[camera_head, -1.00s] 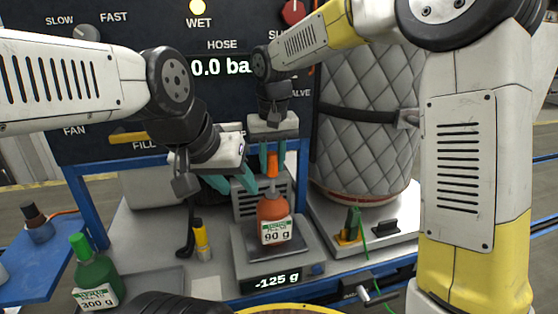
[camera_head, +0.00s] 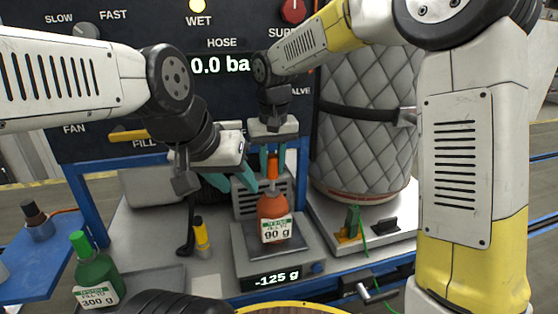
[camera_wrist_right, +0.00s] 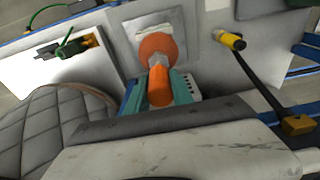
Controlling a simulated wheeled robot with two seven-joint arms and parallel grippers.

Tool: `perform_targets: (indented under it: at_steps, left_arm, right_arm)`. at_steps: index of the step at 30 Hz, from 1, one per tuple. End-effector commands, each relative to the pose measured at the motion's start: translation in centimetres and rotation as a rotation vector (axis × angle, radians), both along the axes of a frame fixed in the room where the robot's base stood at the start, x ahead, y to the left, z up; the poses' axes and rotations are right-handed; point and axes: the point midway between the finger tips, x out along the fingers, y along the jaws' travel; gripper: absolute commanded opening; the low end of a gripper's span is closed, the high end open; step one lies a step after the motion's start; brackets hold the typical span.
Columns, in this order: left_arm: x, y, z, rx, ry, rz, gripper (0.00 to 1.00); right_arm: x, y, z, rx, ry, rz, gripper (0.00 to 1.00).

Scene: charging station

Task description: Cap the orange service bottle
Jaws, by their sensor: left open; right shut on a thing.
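The orange service bottle (camera_head: 274,223) stands upright on the scale (camera_head: 262,255); its label reads 90 g. It also shows in the right wrist view (camera_wrist_right: 158,46), with a grey neck facing the cap. My right gripper (camera_head: 272,163) is shut on an orange cap (camera_head: 272,168), directly above the bottle. In the right wrist view the cap (camera_wrist_right: 160,88) lines up with the neck; I cannot tell whether they touch. My left gripper (camera_head: 236,183) is open and empty, left of the bottle's top and close to it.
A green bottle (camera_head: 95,274) marked 300 g stands at the front left. A yellow-and-black tool (camera_head: 201,238) stands left of the scale, whose display reads -125 g. A quilted grey tank (camera_head: 365,125) stands at the right. A blue side tray (camera_head: 38,262) holds a dark-capped bottle (camera_head: 36,220).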

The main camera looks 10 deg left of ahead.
Motion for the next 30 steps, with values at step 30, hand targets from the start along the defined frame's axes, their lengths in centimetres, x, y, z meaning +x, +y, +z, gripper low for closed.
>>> perform_targets:
  at_steps: [30]
  left_arm:
    - [0.0, 0.0, 0.0, 0.000, 0.000, 0.000, 0.42]
  right_arm:
    - [0.0, 0.0, -2.6, 0.000, 0.001, -0.001, 0.00]
